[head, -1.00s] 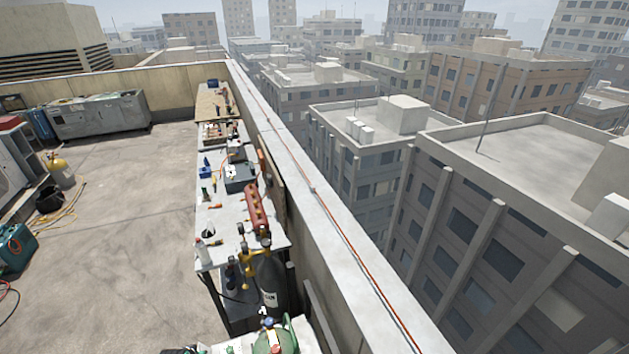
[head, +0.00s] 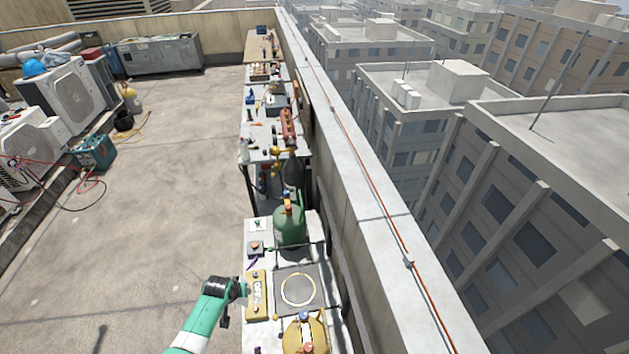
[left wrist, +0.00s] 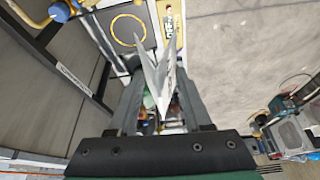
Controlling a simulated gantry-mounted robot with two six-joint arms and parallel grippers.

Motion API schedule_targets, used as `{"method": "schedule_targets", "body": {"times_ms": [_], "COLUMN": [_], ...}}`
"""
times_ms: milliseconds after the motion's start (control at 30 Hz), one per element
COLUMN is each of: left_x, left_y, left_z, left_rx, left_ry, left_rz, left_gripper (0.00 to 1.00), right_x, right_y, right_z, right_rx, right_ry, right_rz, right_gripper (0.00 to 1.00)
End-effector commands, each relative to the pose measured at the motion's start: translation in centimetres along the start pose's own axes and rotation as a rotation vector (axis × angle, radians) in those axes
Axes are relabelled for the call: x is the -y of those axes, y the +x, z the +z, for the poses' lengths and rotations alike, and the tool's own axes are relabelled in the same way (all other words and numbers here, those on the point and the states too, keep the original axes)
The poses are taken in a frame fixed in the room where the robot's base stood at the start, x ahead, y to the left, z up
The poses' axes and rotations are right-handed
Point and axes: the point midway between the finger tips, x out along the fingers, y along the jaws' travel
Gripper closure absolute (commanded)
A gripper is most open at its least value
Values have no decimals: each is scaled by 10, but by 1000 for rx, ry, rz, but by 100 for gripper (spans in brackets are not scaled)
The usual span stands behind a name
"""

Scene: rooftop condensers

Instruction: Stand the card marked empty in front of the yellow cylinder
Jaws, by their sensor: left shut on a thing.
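My left gripper (head: 241,290) is at the left edge of the near table, beside a yellow lettered box (head: 257,294). In the left wrist view the left gripper (left wrist: 160,88) is shut on a folded white card (left wrist: 164,72). The card's printed marking cannot be read, and the head view does not show the card clearly. The yellow cylinder (head: 303,336) stands at the table's near end, with a blue-and-red valve on top, cut off by the lower edge. My right gripper is not in view.
A grey scale (head: 297,288) with a ring mark lies between the yellow cylinder and a green cylinder (head: 290,224). A white card with a green mark (head: 258,225) is left of the green cylinder. A parapet (head: 372,240) runs along the right. Open roof floor lies left.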

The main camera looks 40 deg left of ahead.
Motion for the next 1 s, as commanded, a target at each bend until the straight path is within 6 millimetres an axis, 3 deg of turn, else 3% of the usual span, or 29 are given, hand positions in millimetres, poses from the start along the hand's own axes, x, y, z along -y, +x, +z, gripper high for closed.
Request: {"method": "schedule_targets", "body": {"times_ms": [300,700,833,1000], "left_x": [-22,-42,-45,-46], "left_y": [134,295,331,351], "left_z": [99,234,267,286], "left_rx": [11,9,5,0], "left_ry": [-22,-64,-76,-87], "left_rz": [-10,-28,-33,-36], "left_gripper": [100,100,100,100], "right_x": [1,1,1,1], "right_y": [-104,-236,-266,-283], "right_z": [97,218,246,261], "right_rx": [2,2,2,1], "right_ry": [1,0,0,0], "right_rz": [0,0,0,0], "right_gripper": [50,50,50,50]}}
